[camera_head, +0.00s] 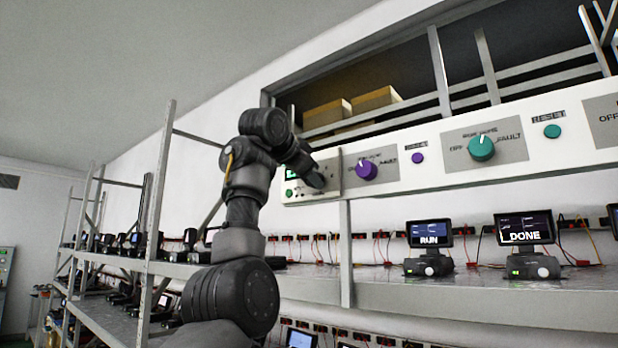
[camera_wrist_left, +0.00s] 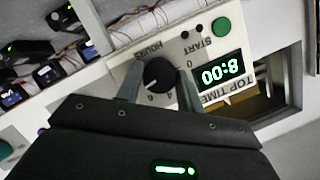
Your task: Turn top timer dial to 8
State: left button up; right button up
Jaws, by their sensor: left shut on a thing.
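The top timer panel (camera_wrist_left: 205,50) is white and shows turned over in the left wrist view. It has a black dial (camera_wrist_left: 158,75) marked HOURS, a green START button (camera_wrist_left: 221,27) and a lit display (camera_wrist_left: 221,69) that appears to read 8:00. My left gripper (camera_wrist_left: 160,84) has one finger on each side of the dial and is shut on it. In the head view, my left gripper (camera_head: 316,179) covers the dial, and part of the green display (camera_head: 291,173) shows beside it. My right gripper is in neither view.
Right of the timer, the white rail carries a purple knob (camera_head: 366,170), a purple button (camera_head: 418,158), a teal knob (camera_head: 481,147) and a teal button (camera_head: 552,131). Below, a grey shelf (camera_head: 450,298) bears devices with screens and wires. Rack posts (camera_head: 155,210) stand at left.

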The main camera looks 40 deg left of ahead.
pick_arm(q)
jog(key=shift+f, duration=0.2)
jog(key=o, duration=1)
jog(key=shift+r, duration=0.1)
jog(key=b+v, duration=0.3)
jog(key=v, duration=0.7)
jog(key=shift+s+b, duration=0.3)
jog(key=shift+s, duration=0.05)
jog(key=shift+r, duration=0.1)
